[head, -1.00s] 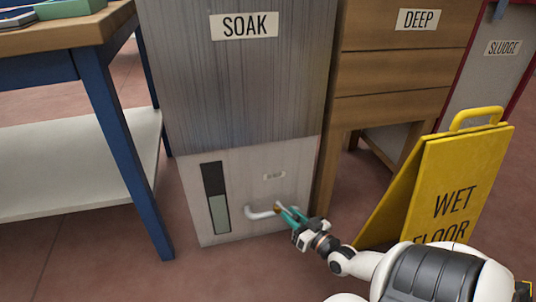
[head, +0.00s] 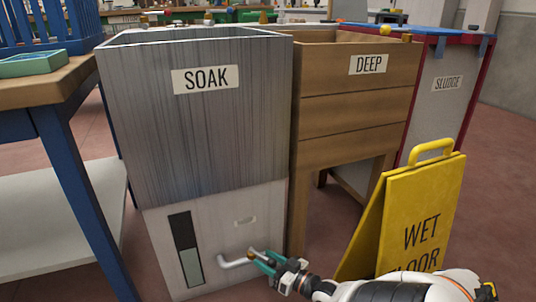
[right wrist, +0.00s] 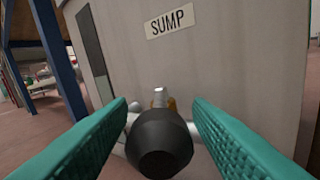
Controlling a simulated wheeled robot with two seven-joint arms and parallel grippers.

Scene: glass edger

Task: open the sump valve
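The sump valve is on a white pipe (head: 235,262) that comes out of the lower front of the SOAK cabinet, with a small brass part (head: 250,255) at its end. The SUMP label (right wrist: 170,20) is above it in the right wrist view. My right gripper (head: 262,262) is at the pipe's end, its teal fingers spread apart. In the right wrist view a dark rounded piece (right wrist: 160,145) is between the fingers, hiding much of the brass and pipe. I cannot tell whether the fingers touch it, or how the valve's handle is turned. My left gripper is not in view.
The SOAK tank (head: 200,130) has a vertical level gauge (head: 186,248) on its lower front. The wooden DEEP tank (head: 350,105) and the SLUDGE bin (head: 440,105) are to its right. A yellow wet-floor sign (head: 415,215) stands close to my right arm. A blue-legged bench (head: 75,180) is on the left.

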